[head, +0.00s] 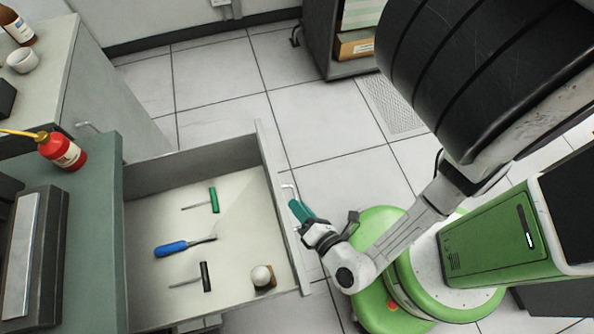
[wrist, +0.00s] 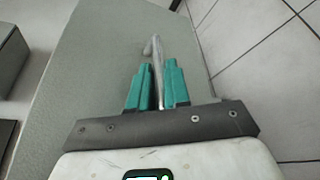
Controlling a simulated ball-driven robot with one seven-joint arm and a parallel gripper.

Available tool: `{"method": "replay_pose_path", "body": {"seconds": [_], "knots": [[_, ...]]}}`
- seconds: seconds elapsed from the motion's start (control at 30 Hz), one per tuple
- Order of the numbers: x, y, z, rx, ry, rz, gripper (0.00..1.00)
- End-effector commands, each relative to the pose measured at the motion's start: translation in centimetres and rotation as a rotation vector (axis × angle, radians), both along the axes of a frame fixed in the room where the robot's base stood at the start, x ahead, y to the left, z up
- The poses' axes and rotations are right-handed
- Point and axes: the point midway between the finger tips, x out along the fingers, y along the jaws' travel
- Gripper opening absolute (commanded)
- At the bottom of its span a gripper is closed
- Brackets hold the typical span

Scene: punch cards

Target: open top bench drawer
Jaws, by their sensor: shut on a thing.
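The top bench drawer (head: 268,165) is pulled well out from the green-topped bench (head: 97,215), and its inside is in plain view. Its metal handle (head: 289,187) is on the outer side of the drawer front. My gripper (head: 296,206) is at that handle, with its teal fingers by the drawer front. In the wrist view, my gripper (wrist: 155,72) has a finger on each side of the handle (wrist: 154,48) and is shut on it. The handle's lower part is hidden between the fingers.
The drawer holds a green-handled tool (head: 214,200), a blue-handled tool (head: 172,247), a black-handled tool (head: 206,277) and a pale round-topped piece (head: 261,275). A red oil can (head: 65,153) stands on the bench. A shelf unit (head: 320,50) is at the back. Tiled floor (head: 335,165) is clear beyond the drawer.

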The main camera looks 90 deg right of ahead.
Motion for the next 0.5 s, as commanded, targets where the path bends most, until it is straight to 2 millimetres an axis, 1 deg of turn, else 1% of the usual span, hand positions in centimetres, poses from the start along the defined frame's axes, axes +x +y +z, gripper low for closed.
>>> {"method": "replay_pose_path", "body": {"seconds": [0.13, 0.17, 0.2, 0.5], "knots": [[0.02, 0.04, 0.01, 0.000, 0.000, 0.000, 0.00], [0.03, 0.03, 0.01, 0.000, 0.000, 0.000, 0.20], [0.03, 0.03, 0.01, 0.000, 0.000, 0.000, 0.23], [-0.15, 0.27, 0.02, 0.001, 0.000, 0.001, 0.23]]}}
